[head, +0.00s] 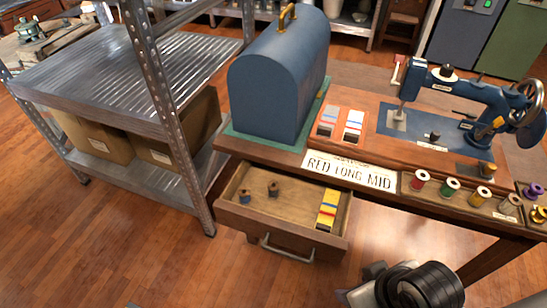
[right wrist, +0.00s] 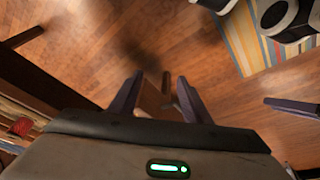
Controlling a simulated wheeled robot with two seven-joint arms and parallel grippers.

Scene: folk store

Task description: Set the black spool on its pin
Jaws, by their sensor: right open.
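Two small spools stand in the open drawer (head: 300,226): a dark brownish one (head: 273,188) and one with a blue band (head: 245,197). Neither is clearly black at this size. A row of coloured spools, with a red one (head: 420,180) at its left end, stands along the front of the sewing table. I cannot make out an empty pin. My right gripper (right wrist: 158,80) is open, over the floor in front of the table. A brown object shows between its fingers, but I cannot tell whether it is near or far.
A blue domed case (head: 278,80), a sign reading "RED LONG MID" (head: 348,172) and a blue sewing machine (head: 450,92) are on the table. A metal shelf with cardboard boxes (head: 95,140) stands left. Open wooden floor lies in front. A striped rug (right wrist: 245,40) shows in the wrist view.

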